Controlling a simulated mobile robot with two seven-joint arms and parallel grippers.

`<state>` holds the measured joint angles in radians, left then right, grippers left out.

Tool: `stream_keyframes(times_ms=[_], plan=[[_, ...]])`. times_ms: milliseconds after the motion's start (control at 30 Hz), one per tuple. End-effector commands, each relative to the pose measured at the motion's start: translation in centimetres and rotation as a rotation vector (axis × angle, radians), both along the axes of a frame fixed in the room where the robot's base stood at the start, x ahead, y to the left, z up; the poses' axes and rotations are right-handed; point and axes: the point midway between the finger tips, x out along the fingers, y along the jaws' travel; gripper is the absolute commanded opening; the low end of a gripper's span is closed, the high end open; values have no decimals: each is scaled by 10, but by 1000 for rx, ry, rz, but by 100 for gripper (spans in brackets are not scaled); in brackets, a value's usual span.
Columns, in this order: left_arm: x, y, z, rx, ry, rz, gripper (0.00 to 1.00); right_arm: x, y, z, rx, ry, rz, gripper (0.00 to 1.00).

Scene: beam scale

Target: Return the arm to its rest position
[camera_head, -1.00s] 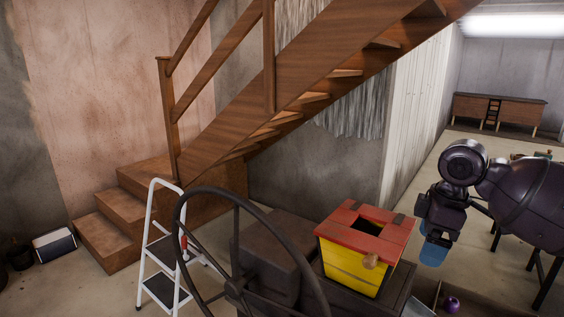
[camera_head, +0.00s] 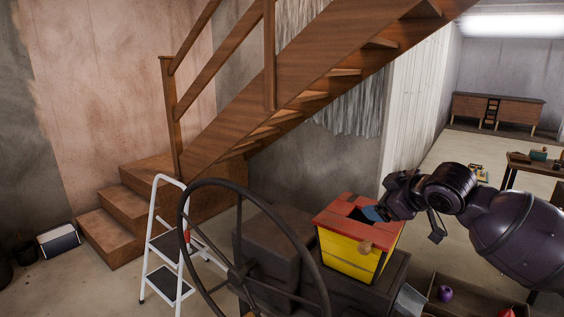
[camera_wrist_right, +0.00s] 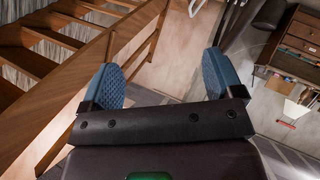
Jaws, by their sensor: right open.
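My right gripper (camera_head: 372,213) comes in from the right in the head view, with its wrist turned sideways. A blue fingertip shows in front of the dark opening in the red top of a yellow box (camera_head: 345,257). I cannot tell how far above the box it is. In the right wrist view my right gripper (camera_wrist_right: 163,78) has its two blue pads wide apart, with nothing between them. My left gripper is out of view.
Wooden stairs (camera_head: 235,120) rise behind. A purple ball (camera_head: 445,293) lies in a low wooden tray at lower right. A table (camera_head: 520,165) stands at far right.

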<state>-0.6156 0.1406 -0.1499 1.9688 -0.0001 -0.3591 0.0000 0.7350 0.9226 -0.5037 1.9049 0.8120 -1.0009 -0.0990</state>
Motion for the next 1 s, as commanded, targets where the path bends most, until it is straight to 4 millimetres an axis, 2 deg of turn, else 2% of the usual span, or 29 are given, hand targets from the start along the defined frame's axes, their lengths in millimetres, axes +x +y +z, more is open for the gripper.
stream_keyframes(times_ms=[33,200,467,767,1000], plan=[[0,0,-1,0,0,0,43,-1,6,-15,46,-39,0,86],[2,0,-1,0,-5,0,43,-9,15,-55,172,-177,-22,86],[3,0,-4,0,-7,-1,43,-45,8,-129,309,-287,-106,86],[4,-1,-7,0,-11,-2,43,-115,-17,-227,377,-286,-272,86],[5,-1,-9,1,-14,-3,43,-193,-41,-313,383,-171,-452,86]])
